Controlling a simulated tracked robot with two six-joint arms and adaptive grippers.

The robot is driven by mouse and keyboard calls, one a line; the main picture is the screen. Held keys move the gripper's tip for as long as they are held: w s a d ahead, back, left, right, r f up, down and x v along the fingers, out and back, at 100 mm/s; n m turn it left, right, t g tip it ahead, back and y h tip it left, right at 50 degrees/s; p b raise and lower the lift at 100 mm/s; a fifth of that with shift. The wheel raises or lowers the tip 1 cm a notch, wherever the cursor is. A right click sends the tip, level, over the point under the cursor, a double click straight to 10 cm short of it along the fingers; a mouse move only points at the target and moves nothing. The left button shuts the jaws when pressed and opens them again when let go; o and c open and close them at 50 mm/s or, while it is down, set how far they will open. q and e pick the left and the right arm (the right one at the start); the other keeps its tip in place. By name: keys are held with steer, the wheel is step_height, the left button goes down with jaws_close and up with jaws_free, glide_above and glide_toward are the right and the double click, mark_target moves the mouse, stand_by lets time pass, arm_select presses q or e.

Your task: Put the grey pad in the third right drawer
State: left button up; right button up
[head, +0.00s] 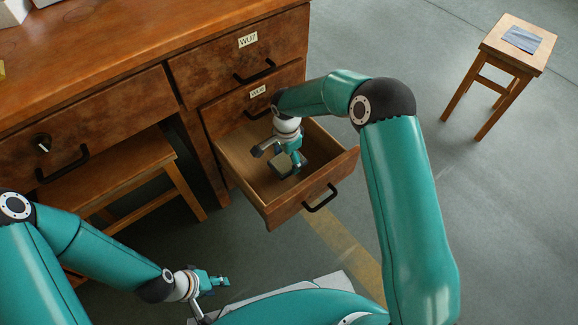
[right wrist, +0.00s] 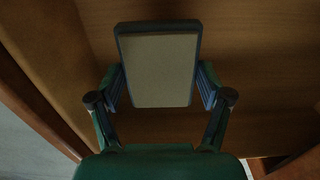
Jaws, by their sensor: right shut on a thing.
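The grey pad (right wrist: 158,70), a flat block with a dark rim, is gripped between the two fingers of my right gripper (right wrist: 160,88) in the right wrist view. In the head view my right gripper (head: 284,163) points down inside the open third right drawer (head: 325,175), and the pad is small and partly hidden by the fingers there. The drawer's wooden floor shows behind the pad in the wrist view; I cannot tell whether the pad touches it. My left gripper (head: 220,282) is low at the bottom left, away from the drawer; its finger gap is too small to read.
Two closed drawers, the upper (head: 225,62) and the second (head: 225,110), sit above the open one. A wider desk drawer (head: 100,125) is closed at left, with a wooden stool (head: 140,170) below. A small stool (head: 540,55) with a grey-blue cloth (head: 522,39) stands far right.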

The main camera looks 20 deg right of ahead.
mark_target(287, 160)
steer(key=shift+f+b, duration=0.55)
steer(key=shift+f, duration=1.3)
steer(key=shift+f, duration=0.1)
steer(key=o, duration=1.3)
steer(key=shift+o, duration=0.2)
steer(key=shift+r, duration=0.5)
step_height(287, 160, up, 11)
steer(key=p, duration=0.4)
steer(key=shift+r+p, duration=0.1)
steer(key=shift+p, duration=0.2)
